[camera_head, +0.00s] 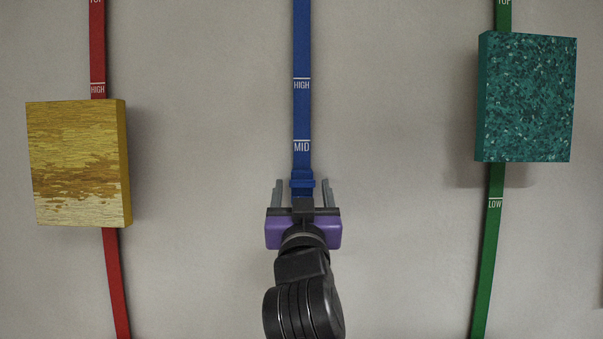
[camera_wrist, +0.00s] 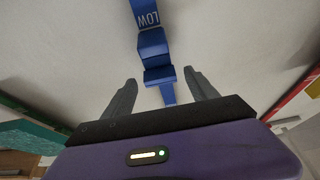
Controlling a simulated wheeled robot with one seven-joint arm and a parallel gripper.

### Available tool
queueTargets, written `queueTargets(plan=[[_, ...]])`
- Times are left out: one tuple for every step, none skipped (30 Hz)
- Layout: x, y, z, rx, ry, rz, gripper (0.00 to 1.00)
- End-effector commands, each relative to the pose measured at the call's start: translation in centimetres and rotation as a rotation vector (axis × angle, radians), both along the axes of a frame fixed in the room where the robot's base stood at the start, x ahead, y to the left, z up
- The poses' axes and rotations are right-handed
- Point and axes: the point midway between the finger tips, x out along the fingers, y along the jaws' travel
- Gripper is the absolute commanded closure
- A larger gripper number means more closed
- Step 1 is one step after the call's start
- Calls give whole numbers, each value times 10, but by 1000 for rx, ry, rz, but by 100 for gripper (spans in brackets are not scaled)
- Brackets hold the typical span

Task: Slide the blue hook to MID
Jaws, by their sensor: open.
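The blue hook (camera_head: 302,182) is a small blue block on the blue strap (camera_head: 302,40), which runs up the wall. It sits below the MID mark (camera_head: 302,146). My gripper (camera_head: 303,187) is open, with one grey finger on each side of the hook. In the wrist view my gripper (camera_wrist: 160,78) has its fingertips apart, near the hook's lower part. I cannot tell whether they touch it. LOW is hidden in the head view.
A yellow wood-grained panel (camera_head: 77,163) hangs on a red strap (camera_head: 97,45) at the left. A speckled teal panel (camera_head: 526,97) hangs on a green strap (camera_head: 489,240) at the right. The wall beside the blue strap is bare.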

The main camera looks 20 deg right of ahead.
Motion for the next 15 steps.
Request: queueTargets(plan=[[7, -3, 6, 0, 0, -2, 33], [11, -5, 8, -1, 0, -1, 33], [17, -6, 11, -1, 0, -2, 33], [21, -8, 13, -1, 1, -2, 33], [25, -9, 15, -1, 0, -2, 33], [31, -11, 16, -1, 0, 0, 33], [34, -12, 18, -1, 0, -1, 33], [38, -13, 19, -1, 0, -1, 33], [42, -14, 21, -1, 0, -1, 33], [45, -15, 22, -1, 0, 0, 33], [47, -16, 22, -2, 1, -1, 33], [49, -16, 23, -1, -1, 0, 33], [51, -17, 24, -1, -1, 0, 33], [53, -17, 24, -1, 0, 1, 33], [54, -17, 24, 0, 0, 1, 33]])
